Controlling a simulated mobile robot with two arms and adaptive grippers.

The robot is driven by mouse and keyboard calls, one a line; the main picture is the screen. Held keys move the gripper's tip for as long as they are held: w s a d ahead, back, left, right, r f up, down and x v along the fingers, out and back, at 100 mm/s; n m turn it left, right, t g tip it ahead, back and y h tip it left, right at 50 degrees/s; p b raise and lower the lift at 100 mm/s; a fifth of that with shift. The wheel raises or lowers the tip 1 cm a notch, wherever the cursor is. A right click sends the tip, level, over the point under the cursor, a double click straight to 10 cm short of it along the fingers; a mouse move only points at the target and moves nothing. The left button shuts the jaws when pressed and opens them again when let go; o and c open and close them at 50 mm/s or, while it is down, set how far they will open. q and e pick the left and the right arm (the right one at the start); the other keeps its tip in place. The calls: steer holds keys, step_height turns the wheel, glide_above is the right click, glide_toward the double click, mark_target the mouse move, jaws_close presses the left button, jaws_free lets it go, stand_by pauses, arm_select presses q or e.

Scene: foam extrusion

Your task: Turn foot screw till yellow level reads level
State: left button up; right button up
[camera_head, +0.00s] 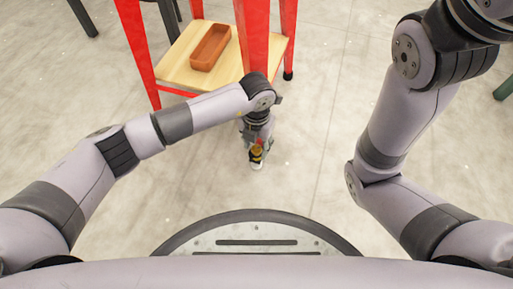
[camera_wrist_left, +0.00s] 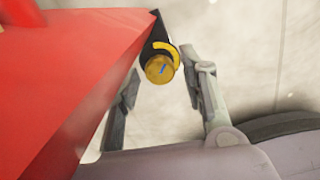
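The foot screw's brassy yellow knob (camera_wrist_left: 160,69) has a blue line on its face and a yellow arc beside it on a black mount. It is at the lower end of a red leg (camera_head: 253,35); in the head view a small gold part (camera_head: 257,150) shows there. My left gripper (camera_wrist_left: 166,80) is open in the left wrist view, one finger on each side of the knob, with gaps visible. It also shows in the head view (camera_head: 257,138), pointing down at the leg's foot. I cannot make out a yellow level. My right gripper is out of view.
The red-legged stand has a low wooden shelf (camera_head: 180,72) holding a terracotta-coloured tray (camera_head: 211,47). The red leg is close to the left finger in the wrist view. Pale floor (camera_head: 310,130) is clear right of the stand.

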arm_select(q)
steer(key=shift+r+p, duration=0.45)
steer(key=shift+r, duration=0.4)
steer(key=shift+f, duration=0.2)
steer(key=shift+f+b, duration=0.85)
steer(key=shift+f, duration=0.3)
